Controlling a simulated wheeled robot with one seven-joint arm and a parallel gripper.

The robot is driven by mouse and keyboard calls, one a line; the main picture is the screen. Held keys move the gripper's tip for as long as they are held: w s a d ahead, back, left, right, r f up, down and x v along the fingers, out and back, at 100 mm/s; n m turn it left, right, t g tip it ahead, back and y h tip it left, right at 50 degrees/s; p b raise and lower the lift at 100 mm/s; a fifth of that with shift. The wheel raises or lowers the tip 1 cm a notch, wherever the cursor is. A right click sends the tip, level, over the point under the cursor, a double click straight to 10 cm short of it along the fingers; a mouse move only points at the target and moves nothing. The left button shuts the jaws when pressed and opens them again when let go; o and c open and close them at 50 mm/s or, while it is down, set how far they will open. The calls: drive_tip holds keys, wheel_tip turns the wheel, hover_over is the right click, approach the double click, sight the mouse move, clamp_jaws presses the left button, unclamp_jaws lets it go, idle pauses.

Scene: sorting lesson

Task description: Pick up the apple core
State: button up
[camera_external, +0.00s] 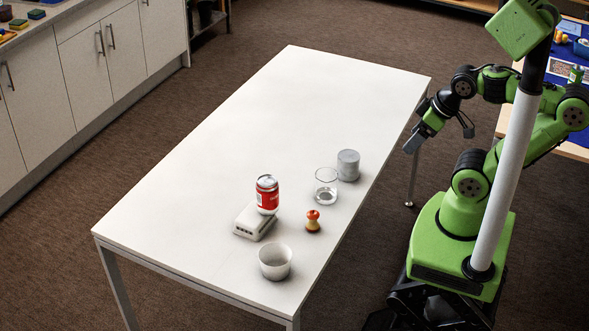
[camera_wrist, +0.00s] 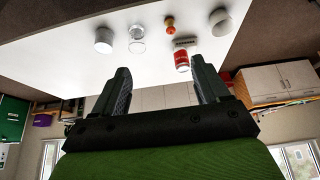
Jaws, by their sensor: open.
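The apple core (camera_external: 313,221) is small, red and orange, and stands upright on the white table (camera_external: 240,120) near its right edge. It also shows in the wrist view (camera_wrist: 169,24), near the top. My gripper (camera_external: 437,130) is open and empty, beyond the table's right edge and well away from the apple core. In the wrist view my gripper's two fingers (camera_wrist: 160,88) are spread apart with nothing between them.
A white bowl (camera_external: 275,261) is in front. A clear glass (camera_external: 326,187) and a grey cylinder (camera_external: 348,165) stand behind. The table's far half is clear.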

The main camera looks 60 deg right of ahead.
drive_tip(key=w+d+f+m+g+y+b, duration=0.1)
drive_tip(key=w+f+m+g+y, duration=0.1)
drive_tip(key=w+f+m, duration=0.45)
drive_tip(key=w+d+f+m+g+y+b, duration=0.1)
drive_tip(key=w+f+m+y+b, duration=0.2)
drive_tip(key=f, duration=0.6)
drive_tip(key=w+d+f+m+t+y, duration=0.2)
drive_tip(key=w+d+f+m+y, duration=0.15)
drive_tip(key=f+m, duration=0.55)
drive_tip(key=m+t+y+b, duration=0.1)
drive_tip(key=m+t+b, duration=0.2)
drive_tip(key=m+t, duration=0.35)
approach(313, 221)
drive_tip(key=shift+m+g, duration=0.85)
drive_tip(key=shift+m, duration=0.05)
drive_tip(key=w, duration=0.1)
drive_tip(key=w+f, duration=0.2)
drive_tip(key=shift+w+d, duration=0.15)
drive_tip(key=shift+w, duration=0.2)
drive_tip(key=b+x, duration=0.1)
drive_tip(key=x, duration=0.4)
drive_tip(key=shift+a+f+b, duration=0.1)
drive_tip(key=shift+a+b, duration=0.2)
drive_tip(key=shift+a, duration=0.15)
drive_tip(key=shift+d, duration=0.1)
